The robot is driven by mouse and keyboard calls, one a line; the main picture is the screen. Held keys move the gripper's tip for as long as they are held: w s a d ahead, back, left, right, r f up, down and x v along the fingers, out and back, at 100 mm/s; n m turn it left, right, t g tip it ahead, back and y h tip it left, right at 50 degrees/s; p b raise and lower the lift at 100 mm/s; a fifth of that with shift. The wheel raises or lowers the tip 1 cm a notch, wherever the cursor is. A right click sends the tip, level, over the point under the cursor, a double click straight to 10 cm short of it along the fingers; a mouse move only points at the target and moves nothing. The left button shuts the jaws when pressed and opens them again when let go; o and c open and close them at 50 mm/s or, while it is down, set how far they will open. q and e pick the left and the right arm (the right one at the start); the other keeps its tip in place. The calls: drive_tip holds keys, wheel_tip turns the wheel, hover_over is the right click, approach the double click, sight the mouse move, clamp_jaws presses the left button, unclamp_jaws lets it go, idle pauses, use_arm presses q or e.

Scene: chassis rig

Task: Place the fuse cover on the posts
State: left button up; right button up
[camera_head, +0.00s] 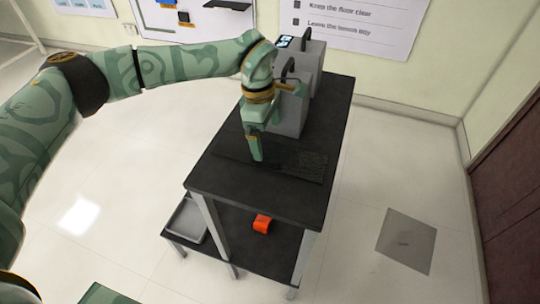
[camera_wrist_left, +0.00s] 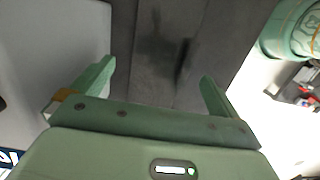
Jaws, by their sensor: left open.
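A small orange-red piece (camera_head: 262,223) lies on the lower shelf of the black table; it may be the fuse cover, but I cannot tell for sure. My left gripper (camera_head: 255,152) points down over the black table top, in front of the grey boxes. In the left wrist view the left gripper (camera_wrist_left: 156,76) is open, its fingers wide apart with nothing between them. Below it is a dark flat surface. I cannot make out any posts. My right gripper is not in view.
The black table (camera_head: 235,187) carries a dark textured panel (camera_head: 304,164) and tall grey boxes (camera_head: 293,108) with black handles at the back. A grey tray (camera_head: 186,220) sits on the lower shelf (camera_head: 272,256). A grey floor square (camera_head: 406,241) lies to the right.

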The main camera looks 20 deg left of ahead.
sight(271, 154)
use_arm(q)
drive_tip(key=f, duration=0.1)
drive_tip(key=f+b, duration=0.1)
drive_tip(key=f, duration=0.1)
drive_tip(key=d+f, duration=0.1)
drive_tip(key=f, duration=0.1)
drive_tip(key=shift+f+b, duration=0.1)
drive_tip(key=shift+b, duration=0.25)
drive_tip(key=shift+c, duration=0.7)
drive_tip(key=c, duration=1)
drive_tip(key=shift+c, duration=0.2)
